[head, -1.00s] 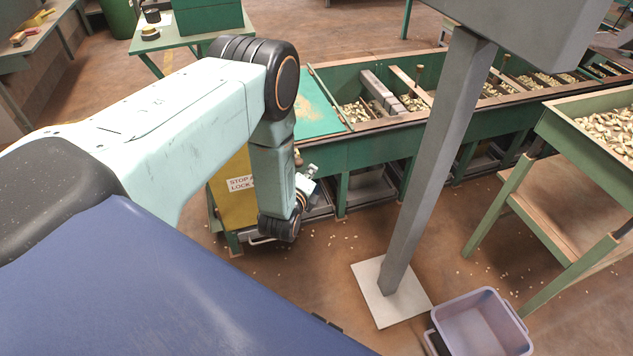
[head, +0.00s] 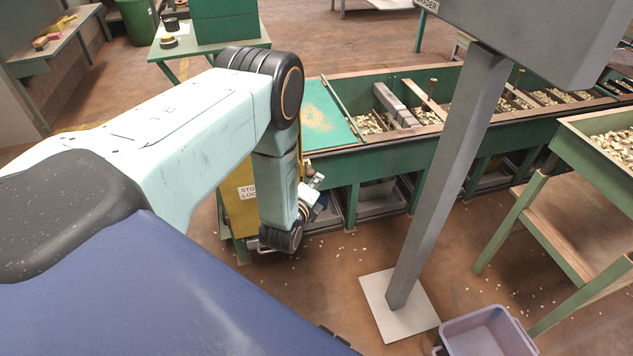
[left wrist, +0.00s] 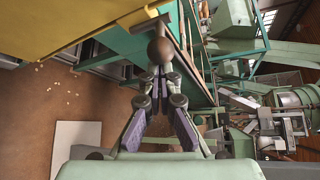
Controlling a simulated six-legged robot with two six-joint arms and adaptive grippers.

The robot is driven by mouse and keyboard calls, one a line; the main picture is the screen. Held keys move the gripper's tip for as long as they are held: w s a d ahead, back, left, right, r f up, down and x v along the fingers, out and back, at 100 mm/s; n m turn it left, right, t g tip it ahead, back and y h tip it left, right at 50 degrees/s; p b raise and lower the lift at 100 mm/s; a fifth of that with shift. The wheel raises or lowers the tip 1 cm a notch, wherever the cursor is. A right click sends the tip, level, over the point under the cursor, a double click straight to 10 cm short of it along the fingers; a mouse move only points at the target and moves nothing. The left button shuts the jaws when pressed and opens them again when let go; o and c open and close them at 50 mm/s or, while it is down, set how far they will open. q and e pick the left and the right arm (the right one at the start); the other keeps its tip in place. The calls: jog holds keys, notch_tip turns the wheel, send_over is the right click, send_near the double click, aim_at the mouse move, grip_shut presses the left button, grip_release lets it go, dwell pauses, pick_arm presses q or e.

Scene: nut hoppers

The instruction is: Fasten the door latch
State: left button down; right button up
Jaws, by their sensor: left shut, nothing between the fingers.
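The yellow door (head: 240,213) with a white sign hangs at the near end of the green hopper line, partly hidden by my left arm. It fills the upper left of the left wrist view (left wrist: 60,25). The latch shows there as a brown ball knob (left wrist: 160,50) with a short bar above it, at the door's edge. My left gripper (left wrist: 158,78) is shut and empty, its fingertips just below the knob; I cannot tell whether they touch it. In the head view the gripper (head: 316,183) is small and partly hidden by my wrist. My right gripper is not in view.
A grey post (head: 445,180) on a pale base plate (head: 400,308) stands right of the arm. A grey-purple bin (head: 488,335) sits at the bottom. A green table of nuts (head: 590,165) is at the right. Floor between arm and post is clear apart from scattered nuts.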

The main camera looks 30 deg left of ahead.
pick_arm(q)
jog(key=shift+s+a+n+t, duration=0.15)
jog(key=shift+a+n+t, duration=0.05)
jog(key=shift+n+t, duration=0.5)
jog(key=shift+s+a+r+p, duration=0.1)
jog(key=shift+s+p, duration=0.05)
jog(key=shift+p, duration=0.2)
jog(key=shift+s+a, duration=0.15)
jog(key=shift+s+a+n+t+p, duration=0.3)
jog(key=shift+n+t+p, duration=0.2)
jog(key=shift+n+p, duration=0.15)
jog(key=shift+s+a+f+p, duration=0.15)
jog(key=shift+s+f+p, duration=0.05)
jog(key=shift+f+p, duration=0.15)
jog(key=shift+s+a+f+p, duration=0.4)
jog(key=shift+f, duration=0.2)
dwell(0.6)
jog(key=shift+r, duration=0.15)
